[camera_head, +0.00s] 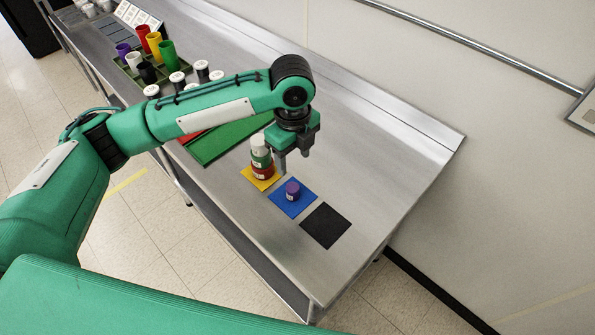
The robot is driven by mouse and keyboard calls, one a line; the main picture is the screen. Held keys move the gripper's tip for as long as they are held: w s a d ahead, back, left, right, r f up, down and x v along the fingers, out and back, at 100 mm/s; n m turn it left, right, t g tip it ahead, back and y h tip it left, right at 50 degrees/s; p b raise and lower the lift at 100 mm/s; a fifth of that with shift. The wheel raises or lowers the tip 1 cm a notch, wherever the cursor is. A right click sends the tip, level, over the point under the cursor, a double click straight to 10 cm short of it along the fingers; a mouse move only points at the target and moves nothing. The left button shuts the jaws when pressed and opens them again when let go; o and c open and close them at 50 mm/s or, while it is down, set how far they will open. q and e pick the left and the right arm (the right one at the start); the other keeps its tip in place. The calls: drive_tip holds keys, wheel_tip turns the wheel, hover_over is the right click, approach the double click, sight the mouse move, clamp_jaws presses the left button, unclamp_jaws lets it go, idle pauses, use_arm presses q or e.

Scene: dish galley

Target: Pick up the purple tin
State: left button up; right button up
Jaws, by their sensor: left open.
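The purple tin (292,190) is a small upright cylinder standing on the blue mat (282,206) on the metal counter. My left gripper (293,163) is open and points down, with its fingertips above and slightly behind the purple tin in the head view. It holds nothing that I can see. I cannot tell the exact height of the fingers above the tin. My right gripper is not in view.
A stack of white, green and red tins (261,158) stands on a yellow mat just left of the gripper. A bare black mat (326,226) lies to the right. A green tray (222,143) and a rack with coloured cups (167,52) are farther left. The counter's right end is clear.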

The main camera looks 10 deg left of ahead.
use_arm(q)
drive_tip(key=f, duration=0.1)
drive_tip(key=p, duration=0.2)
hover_over(292, 187)
drive_tip(key=f, duration=0.6)
drive_tip(key=shift+s+d+f, duration=0.1)
drive_tip(key=shift+s+d, duration=0.15)
drive_tip(key=shift+s, duration=0.05)
drive_tip(key=shift+w+f, duration=0.1)
drive_tip(key=shift+f, duration=0.25)
drive_tip(key=shift+a+f+p, duration=0.1)
drive_tip(key=shift+f+p, duration=0.2)
drive_tip(key=shift+f, duration=0.3)
drive_tip(key=f, duration=0.1)
drive_tip(key=f+p, duration=0.1)
drive_tip(key=f, duration=0.1)
drive_tip(key=shift+w+a+f, duration=0.15)
drive_tip(key=shift+w+f, duration=0.05)
drive_tip(key=shift+f, duration=0.45)
drive_tip(key=c, duration=0.8)
drive_tip(key=shift+c, duration=1.4)
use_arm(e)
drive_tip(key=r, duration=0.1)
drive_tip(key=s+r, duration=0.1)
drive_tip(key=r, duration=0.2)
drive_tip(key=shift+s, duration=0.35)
